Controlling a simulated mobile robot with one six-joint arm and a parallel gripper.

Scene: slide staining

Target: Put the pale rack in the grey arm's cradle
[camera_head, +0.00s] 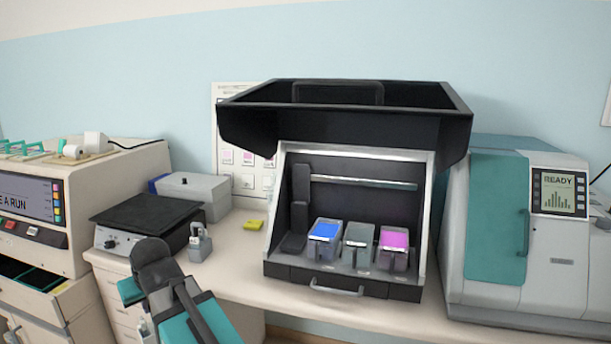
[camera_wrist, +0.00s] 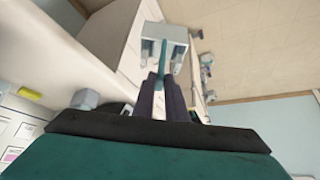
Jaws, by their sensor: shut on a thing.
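My gripper (camera_wrist: 165,88) is shut on an upright teal handle (camera_wrist: 162,60) in the wrist view. The handle joins a pale rack (camera_wrist: 165,33), which hangs beyond the fingertips. In the head view my arm's end is at the lower left, in front of the bench, and mostly hides the rack. The open black staining machine (camera_head: 285,272) stands at the centre of the bench. Inside its left side is a dark grey upright arm (camera_head: 300,185) with a lower part (camera_head: 294,242); I cannot clearly make out its cradle.
Blue (camera_head: 325,229), grey (camera_head: 358,234) and magenta (camera_head: 394,238) baths stand in the machine beside the arm. A raised black lid (camera_head: 345,128) overhangs it. A black-topped plate (camera_head: 145,212), grey bottle (camera_head: 199,243) and yellow block (camera_head: 253,225) are left; a teal-doored machine (camera_head: 498,205) is right.

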